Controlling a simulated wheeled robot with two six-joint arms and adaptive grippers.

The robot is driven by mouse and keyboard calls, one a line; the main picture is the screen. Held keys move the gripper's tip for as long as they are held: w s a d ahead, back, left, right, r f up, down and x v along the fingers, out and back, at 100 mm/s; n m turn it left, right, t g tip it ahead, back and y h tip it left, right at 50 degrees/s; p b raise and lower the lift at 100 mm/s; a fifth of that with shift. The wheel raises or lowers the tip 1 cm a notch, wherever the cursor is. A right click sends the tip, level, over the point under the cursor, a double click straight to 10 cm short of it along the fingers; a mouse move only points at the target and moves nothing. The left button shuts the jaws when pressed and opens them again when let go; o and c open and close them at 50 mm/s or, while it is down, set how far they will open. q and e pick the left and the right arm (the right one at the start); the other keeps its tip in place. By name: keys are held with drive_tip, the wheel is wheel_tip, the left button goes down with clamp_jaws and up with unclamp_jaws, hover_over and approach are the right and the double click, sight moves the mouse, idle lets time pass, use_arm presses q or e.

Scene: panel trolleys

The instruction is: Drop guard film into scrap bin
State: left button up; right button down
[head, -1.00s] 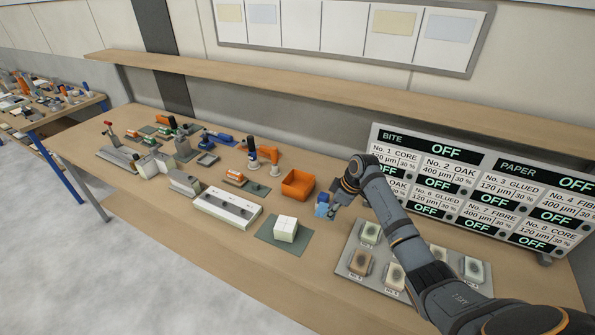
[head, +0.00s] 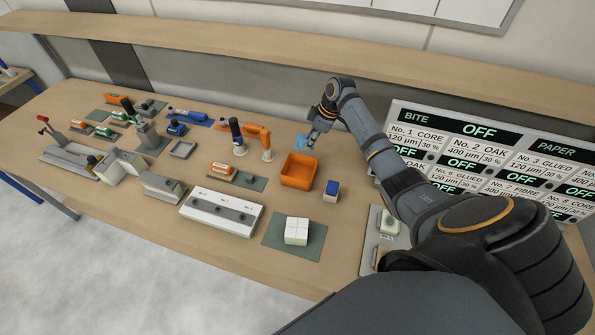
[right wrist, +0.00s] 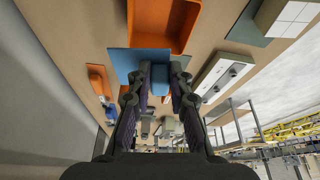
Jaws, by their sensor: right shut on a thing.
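The guard film is a thin blue sheet (head: 300,142), also large in the right wrist view (right wrist: 122,62). My right gripper (head: 310,139) is shut on it; in the right wrist view the fingertips (right wrist: 160,72) meet at the sheet. The scrap bin, an open orange box (head: 298,182), stands on the bench just in front of the film in the head view. It also shows in the right wrist view (right wrist: 160,45), partly covered by the film's edge. The visible part of its inside looks empty. My left gripper is in neither view.
A small blue-topped white block (head: 331,191) stands right of the bin. An orange curved tool (head: 262,142) is close on the left. A white block on a green mat (head: 270,243) and a long white fixture (head: 220,212) lie in front. The display board (head: 470,150) stands right.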

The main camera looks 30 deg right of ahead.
wheel_tip(320, 180, down, 2)
drive_tip(key=shift+s+f+b, duration=0.1)
drive_tip(key=shift+b, duration=0.8)
drive_tip(key=shift+w+f+b, duration=0.3)
drive_tip(key=shift+f+b, duration=0.4)
drive_tip(key=shift+f, duration=0.1)
wheel_tip(320, 180, down, 2)
drive_tip(key=shift+f+b, duration=0.1)
drive_tip(key=shift+b, duration=1.05)
drive_tip(key=c, duration=1.3)
unclamp_jaws()
drive_tip(key=shift+o, duration=0.8)
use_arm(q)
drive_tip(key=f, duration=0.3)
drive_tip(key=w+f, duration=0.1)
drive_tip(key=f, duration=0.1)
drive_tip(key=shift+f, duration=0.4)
use_arm(e)
drive_tip(key=v, duration=1.2)
drive_tip(key=shift+f, duration=0.1)
